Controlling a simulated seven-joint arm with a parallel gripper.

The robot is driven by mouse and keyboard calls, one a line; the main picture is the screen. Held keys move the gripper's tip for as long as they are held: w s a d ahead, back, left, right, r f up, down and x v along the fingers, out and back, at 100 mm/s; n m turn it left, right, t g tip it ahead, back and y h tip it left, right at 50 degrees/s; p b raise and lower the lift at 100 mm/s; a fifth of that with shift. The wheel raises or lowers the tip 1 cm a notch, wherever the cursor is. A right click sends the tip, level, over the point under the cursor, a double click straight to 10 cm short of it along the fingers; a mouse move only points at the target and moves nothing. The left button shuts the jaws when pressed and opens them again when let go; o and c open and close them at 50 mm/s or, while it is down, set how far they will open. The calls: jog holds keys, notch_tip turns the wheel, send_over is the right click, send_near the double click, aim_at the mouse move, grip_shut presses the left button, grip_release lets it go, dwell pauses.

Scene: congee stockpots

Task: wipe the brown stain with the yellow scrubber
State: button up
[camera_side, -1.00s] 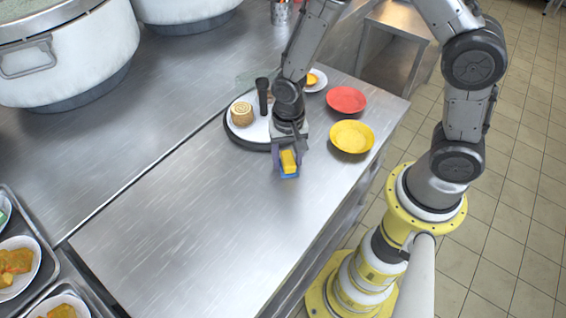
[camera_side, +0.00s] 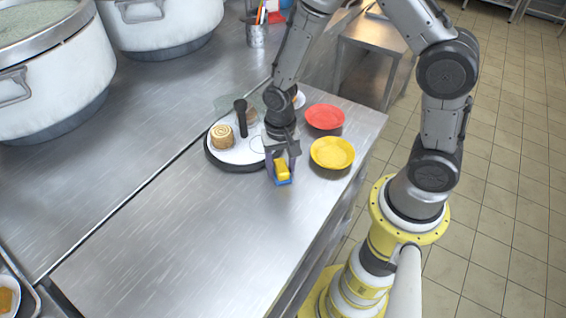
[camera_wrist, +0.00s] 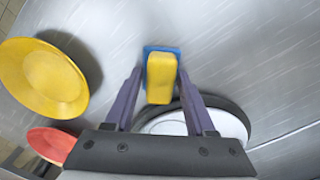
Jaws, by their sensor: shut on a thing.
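The yellow scrubber (camera_side: 282,168) has a blue base and is in my gripper (camera_side: 283,172) in the side view. In the wrist view the scrubber (camera_wrist: 161,78) sits between the two purple fingers of my gripper (camera_wrist: 160,75), which is shut on it. It is over the steel counter, between the round board and the yellow plate. I cannot tell whether its blue base touches the counter. I see no brown stain in either view; it may be hidden behind my gripper or the scrubber.
A round white board (camera_side: 224,156) with a dark rim holds a beige roll (camera_side: 222,137) and a dark upright handle (camera_side: 241,118). A yellow plate (camera_side: 332,153) and a red plate (camera_side: 324,117) stand to the right. Large pots (camera_side: 42,80) stand at upper left. The front counter (camera_side: 190,240) is clear.

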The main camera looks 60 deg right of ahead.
aim_at(263, 196)
jog(key=shift+a, duration=3.9)
jog(key=shift+a+r, duration=0.1)
jog(key=shift+r, duration=0.05)
notch_tip(263, 196, up, 8)
